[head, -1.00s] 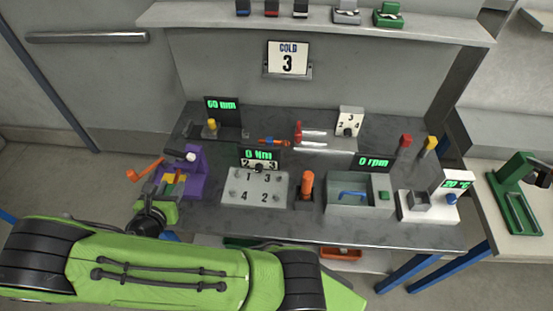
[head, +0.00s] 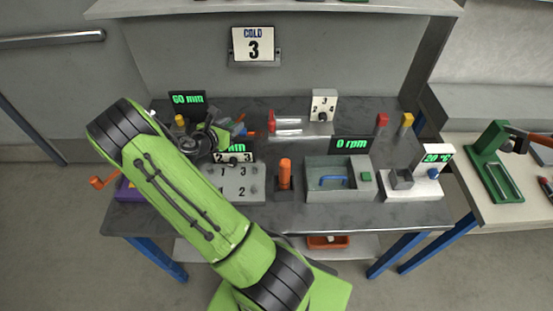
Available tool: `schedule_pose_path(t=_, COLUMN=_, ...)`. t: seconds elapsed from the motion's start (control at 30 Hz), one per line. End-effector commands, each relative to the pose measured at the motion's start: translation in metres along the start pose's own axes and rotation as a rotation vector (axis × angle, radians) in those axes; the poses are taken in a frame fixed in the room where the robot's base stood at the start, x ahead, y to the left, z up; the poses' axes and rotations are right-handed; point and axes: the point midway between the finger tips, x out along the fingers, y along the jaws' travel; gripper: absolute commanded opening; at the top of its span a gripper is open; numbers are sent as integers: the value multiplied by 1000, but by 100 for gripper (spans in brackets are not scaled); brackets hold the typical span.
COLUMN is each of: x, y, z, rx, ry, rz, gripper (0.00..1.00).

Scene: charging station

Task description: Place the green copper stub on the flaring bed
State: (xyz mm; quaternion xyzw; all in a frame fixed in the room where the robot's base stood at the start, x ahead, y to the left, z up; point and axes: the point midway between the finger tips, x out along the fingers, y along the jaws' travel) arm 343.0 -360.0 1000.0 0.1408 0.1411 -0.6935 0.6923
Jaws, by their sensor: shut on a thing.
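My gripper (head: 226,131) is at the back left of the bench, just behind the torque display. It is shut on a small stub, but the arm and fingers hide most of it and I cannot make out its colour. Small blue and red-orange pieces (head: 244,132) show beside the fingertips. The purple device (head: 127,191) with an orange crank handle (head: 103,182), which looks like the flaring bed, stands at the bench's left end. My arm covers most of it, so its top is hidden. I cannot pick out the green copper stub clearly.
A grey numbered plate (head: 238,190) sits front centre, with an orange-handled tool (head: 285,175) beside it. A grey box (head: 322,190) with a blue handle and a white heater (head: 412,188) stand to the right.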

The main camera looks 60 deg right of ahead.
Motion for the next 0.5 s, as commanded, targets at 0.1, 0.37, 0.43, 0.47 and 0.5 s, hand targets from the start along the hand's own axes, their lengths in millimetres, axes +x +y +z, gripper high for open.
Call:
schedule_pose_path(t=0.1, x=50, y=-39, z=13, rx=40, ry=-3, rz=-87, gripper=7)
schedule_pose_path(t=0.37, x=139, y=-127, z=8, rx=101, ry=-6, rz=-233, gripper=7)
schedule_pose_path(t=0.43, x=155, y=-145, z=1, rx=110, ry=-6, rz=-259, gripper=7)
schedule_pose_path(t=0.47, x=160, y=-151, z=-1, rx=113, ry=-7, rz=-267, gripper=7)
schedule_pose_path(t=0.5, x=165, y=-157, z=-2, rx=116, ry=-8, rz=-275, gripper=7)
